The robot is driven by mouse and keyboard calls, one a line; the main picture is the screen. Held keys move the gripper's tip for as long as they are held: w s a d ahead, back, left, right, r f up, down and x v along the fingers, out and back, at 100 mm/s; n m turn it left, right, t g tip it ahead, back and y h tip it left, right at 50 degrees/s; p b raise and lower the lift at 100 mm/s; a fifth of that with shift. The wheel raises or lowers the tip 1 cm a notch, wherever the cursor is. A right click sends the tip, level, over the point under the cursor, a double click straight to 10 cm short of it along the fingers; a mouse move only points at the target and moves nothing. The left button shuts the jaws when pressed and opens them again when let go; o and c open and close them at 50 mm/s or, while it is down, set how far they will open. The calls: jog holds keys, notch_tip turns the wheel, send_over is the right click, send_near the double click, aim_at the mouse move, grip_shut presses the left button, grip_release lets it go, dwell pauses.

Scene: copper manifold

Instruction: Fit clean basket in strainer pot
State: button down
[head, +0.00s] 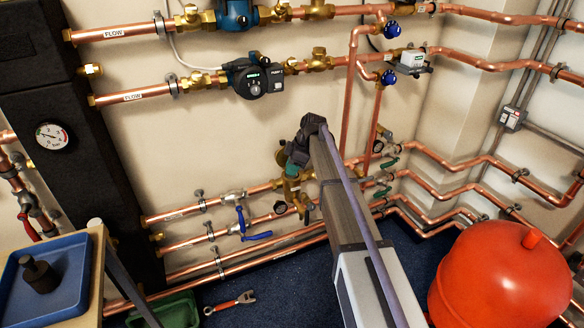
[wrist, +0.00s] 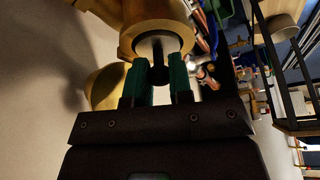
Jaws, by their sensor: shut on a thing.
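My gripper (head: 297,152) is at the brass strainer pot (head: 291,186) on the lower pipework in the head view, where my arm partly hides it. In the wrist view, the green fingers of my gripper (wrist: 160,78) are shut on a narrow dark stem (wrist: 158,72). The stem stands in line with the round open mouth of the brass pot (wrist: 155,22), with a greyish part inside the rim. I take the stem to be the basket's; the basket's body is hidden, so I cannot tell how deep it sits.
A blue tray (head: 75,250) at the left holds a dark knobbed piece (head: 38,274). A green tub (head: 178,312) and a red-handled spanner (head: 232,302) are on the floor. A blue-handled valve (head: 248,228) sits left of the pot. A red tank (head: 500,280) stands at the right.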

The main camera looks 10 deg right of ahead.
jog(key=c, duration=0.9)
grip_release()
jog(key=shift+c, duration=0.2)
jog(key=w+p+v, duration=0.1)
jog(key=p+v, duration=0.9)
jog(key=v, duration=0.1)
jog(key=s+a+f+m+g+h, duration=0.15)
jog(key=s+m, duration=0.65)
jog(key=s, duration=1)
jog(key=s+a+m+t+h, duration=0.1)
jog(key=s+a+m+h, duration=0.4)
jog(key=s, duration=1.4)
notch_tip(320, 180, up, 17)
jog(key=w+d+m+y+p, duration=0.2)
jog(key=p, duration=1.4)
jog(key=shift+w+p, duration=0.3)
jog(key=shift+p, duration=0.1)
